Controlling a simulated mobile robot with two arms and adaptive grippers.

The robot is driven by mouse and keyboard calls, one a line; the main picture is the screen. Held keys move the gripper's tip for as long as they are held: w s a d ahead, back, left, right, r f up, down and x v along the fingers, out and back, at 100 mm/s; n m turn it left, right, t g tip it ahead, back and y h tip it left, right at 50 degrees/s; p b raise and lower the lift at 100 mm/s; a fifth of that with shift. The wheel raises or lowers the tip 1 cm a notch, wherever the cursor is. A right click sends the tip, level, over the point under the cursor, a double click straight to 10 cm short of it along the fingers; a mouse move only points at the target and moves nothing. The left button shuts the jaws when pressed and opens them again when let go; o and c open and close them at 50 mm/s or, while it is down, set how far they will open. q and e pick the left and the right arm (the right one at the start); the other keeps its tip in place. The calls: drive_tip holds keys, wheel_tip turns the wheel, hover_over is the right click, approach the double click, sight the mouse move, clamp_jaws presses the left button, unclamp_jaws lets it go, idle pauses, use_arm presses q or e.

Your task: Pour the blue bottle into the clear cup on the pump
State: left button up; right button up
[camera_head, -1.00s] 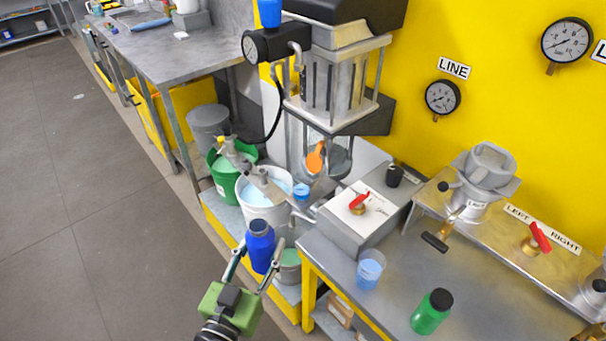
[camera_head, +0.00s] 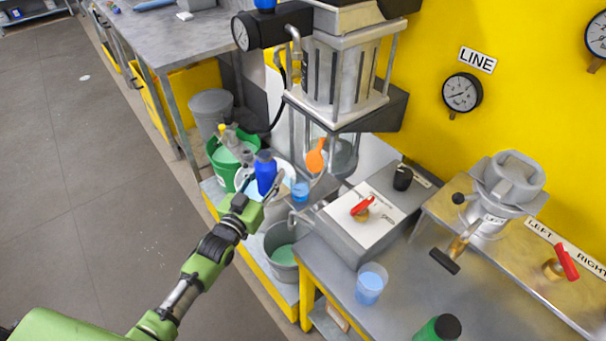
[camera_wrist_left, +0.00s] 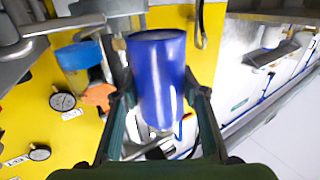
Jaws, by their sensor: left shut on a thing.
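My left gripper (camera_head: 260,193) is shut on the blue bottle (camera_head: 265,171), which stands roughly upright in the head view, in front of the white bucket. The bottle (camera_wrist_left: 158,75) fills the middle of the left wrist view between the two fingers. A small clear cup with blue in it (camera_head: 300,191) is right of the bottle, below the orange paddle; what it rests on is partly hidden. It seems to be the cup at the left of the wrist view (camera_wrist_left: 83,62). The bottle and this cup look apart. My right gripper is not in view.
Another clear cup with blue liquid (camera_head: 370,285) and a green bottle (camera_head: 437,329) stand on the front metal table. A grey box with a red valve (camera_head: 362,209) is close right.

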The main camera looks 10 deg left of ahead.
use_arm(q)
drive_tip(key=shift+w+a+r, duration=0.1)
drive_tip(key=shift+w+a, duration=0.15)
drive_tip(key=shift+w, duration=0.3)
drive_tip(key=shift+w+a, duration=0.2)
drive_tip(key=shift+w, duration=0.35)
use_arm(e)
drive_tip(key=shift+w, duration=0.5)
use_arm(q)
drive_tip(key=shift+s+r, duration=0.1)
drive_tip(key=shift+s, duration=0.05)
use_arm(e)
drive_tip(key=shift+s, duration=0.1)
use_arm(q)
drive_tip(key=shift+d, duration=0.15)
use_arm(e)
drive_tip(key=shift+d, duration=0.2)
